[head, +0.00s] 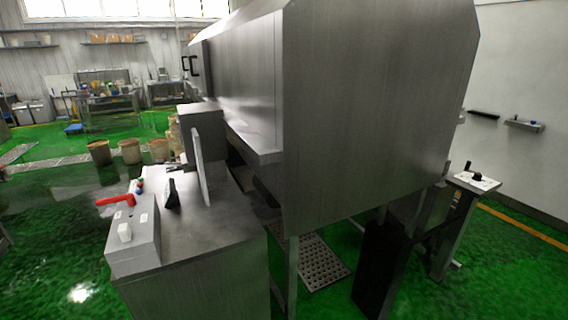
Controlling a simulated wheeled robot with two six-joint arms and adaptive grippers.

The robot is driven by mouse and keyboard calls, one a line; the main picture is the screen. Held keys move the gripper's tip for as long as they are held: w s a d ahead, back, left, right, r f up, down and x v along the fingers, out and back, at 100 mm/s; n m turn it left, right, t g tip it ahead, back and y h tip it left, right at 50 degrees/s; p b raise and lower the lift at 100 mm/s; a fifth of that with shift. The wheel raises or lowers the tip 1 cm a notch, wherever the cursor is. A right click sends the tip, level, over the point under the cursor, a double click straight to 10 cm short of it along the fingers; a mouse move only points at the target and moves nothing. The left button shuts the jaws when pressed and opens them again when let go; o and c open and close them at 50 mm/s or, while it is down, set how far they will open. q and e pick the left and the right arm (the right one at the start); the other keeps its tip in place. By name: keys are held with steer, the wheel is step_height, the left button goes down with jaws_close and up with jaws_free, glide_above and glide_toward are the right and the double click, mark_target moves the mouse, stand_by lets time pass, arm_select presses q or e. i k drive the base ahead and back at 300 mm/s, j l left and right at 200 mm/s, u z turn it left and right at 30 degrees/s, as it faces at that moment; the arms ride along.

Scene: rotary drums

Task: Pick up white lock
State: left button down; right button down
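A small white block (124,232), which looks like the white lock, is on the front face of a grey metal box (145,245). The box sits at the front left corner of a steel table (215,225). The lock's details are too small to make out. Neither of my grippers shows in the head view.
A red lever (115,201) sticks out to the left above the box. A large steel machine housing (375,100) fills the middle. Green floor (60,240) is clear at left.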

mark_target(124, 232)
steer(key=u, duration=1.3)
